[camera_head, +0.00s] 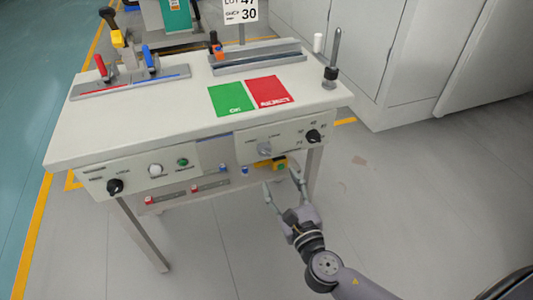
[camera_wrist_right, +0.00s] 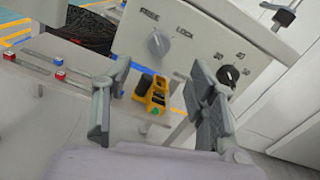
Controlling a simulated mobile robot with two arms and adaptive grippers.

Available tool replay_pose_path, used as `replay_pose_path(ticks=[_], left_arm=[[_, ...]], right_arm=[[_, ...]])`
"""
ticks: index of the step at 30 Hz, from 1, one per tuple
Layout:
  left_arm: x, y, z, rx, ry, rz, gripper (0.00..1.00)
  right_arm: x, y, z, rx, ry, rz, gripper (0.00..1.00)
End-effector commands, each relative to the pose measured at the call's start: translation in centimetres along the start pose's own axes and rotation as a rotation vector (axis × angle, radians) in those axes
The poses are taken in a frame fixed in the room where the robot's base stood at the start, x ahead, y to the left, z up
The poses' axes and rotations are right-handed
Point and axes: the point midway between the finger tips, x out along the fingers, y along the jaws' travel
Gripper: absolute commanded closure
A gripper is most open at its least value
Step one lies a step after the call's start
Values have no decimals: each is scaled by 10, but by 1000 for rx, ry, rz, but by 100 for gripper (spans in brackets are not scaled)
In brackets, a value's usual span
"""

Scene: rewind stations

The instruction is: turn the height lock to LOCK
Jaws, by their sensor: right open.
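The height lock is a grey knob (camera_head: 264,149) on the right-hand front panel of the workbench, between two labels. In the right wrist view the knob (camera_wrist_right: 158,43) sits below the words FREE and LOCK, FREE at its upper left and LOCK at its upper right. I cannot tell clearly which word it points to. My right gripper (camera_head: 281,179) is open and empty, in front of and below the panel. In the wrist view its two fingers (camera_wrist_right: 160,80) stand apart, with the knob beyond and between them, not touched. My left gripper is not in view.
A black numbered knob (camera_head: 313,136) sits right of the grey one, and it also shows in the wrist view (camera_wrist_right: 228,75). A yellow and black device (camera_wrist_right: 152,92) is under the panel. The bench top (camera_head: 180,115) carries green and red mats. Floor is clear at right.

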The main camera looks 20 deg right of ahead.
Motion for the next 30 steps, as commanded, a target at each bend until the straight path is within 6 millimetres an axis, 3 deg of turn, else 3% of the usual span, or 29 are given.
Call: replay_pose_path(ticks=[9, 15, 21, 30], left_arm=[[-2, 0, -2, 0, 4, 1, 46], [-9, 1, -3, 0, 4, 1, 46], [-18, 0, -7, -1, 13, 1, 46], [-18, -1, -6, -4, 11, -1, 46]], right_arm=[[71, 0, -1, 2, -1, -1, 48], [101, 0, -1, 3, 1, -1, 48], [114, 0, -1, 3, 2, 0, 48], [114, 0, -1, 3, 2, 0, 50]])
